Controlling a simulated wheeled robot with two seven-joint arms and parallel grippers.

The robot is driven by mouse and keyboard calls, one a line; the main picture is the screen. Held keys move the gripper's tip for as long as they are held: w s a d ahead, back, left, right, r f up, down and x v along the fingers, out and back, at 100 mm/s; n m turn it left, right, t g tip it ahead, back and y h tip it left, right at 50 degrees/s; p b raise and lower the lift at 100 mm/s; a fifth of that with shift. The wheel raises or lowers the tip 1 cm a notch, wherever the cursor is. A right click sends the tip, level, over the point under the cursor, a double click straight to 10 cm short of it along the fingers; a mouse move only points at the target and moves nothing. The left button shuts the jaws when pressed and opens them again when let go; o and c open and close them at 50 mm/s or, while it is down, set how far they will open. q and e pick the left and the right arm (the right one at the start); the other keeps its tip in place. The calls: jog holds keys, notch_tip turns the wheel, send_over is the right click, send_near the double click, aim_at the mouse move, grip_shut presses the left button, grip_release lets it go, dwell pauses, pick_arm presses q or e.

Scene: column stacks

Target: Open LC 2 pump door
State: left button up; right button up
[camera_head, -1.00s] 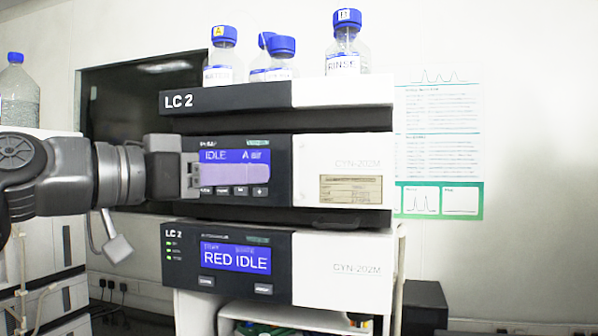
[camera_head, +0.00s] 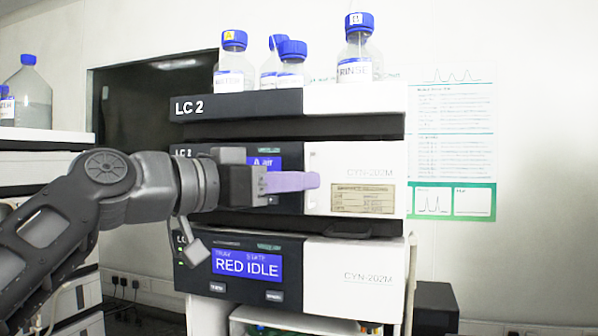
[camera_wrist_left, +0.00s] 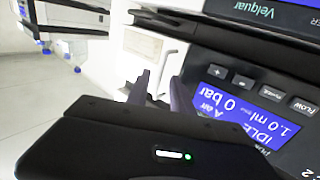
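The LC 2 pump is the middle module of the stack, with a blue display (camera_head: 265,162) and a white door (camera_head: 350,165) on its right. The door bears a beige label plate (camera_head: 362,199). A narrow pale handle (camera_head: 312,160) stands near the door's left edge. My left gripper (camera_head: 314,180) reaches across the display, its purple fingers at the handle. In the left wrist view the gripper's two fingers (camera_wrist_left: 157,90) are apart, with white door surface showing between them; contact with the handle cannot be told. My right gripper is not in view.
Several blue-capped bottles, one marked RINSE (camera_head: 355,70), stand on the top module (camera_head: 240,104). A lower module with a RED IDLE display (camera_head: 247,265) sits below the pump. A poster (camera_head: 450,130) hangs on the wall at right. Space before the door's right side is clear.

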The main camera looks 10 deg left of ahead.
pick_arm(q)
jog(key=shift+w+d, duration=0.3)
jog(key=shift+w, duration=0.1)
jog(key=shift+c, duration=0.2)
grip_shut()
dwell(1.0)
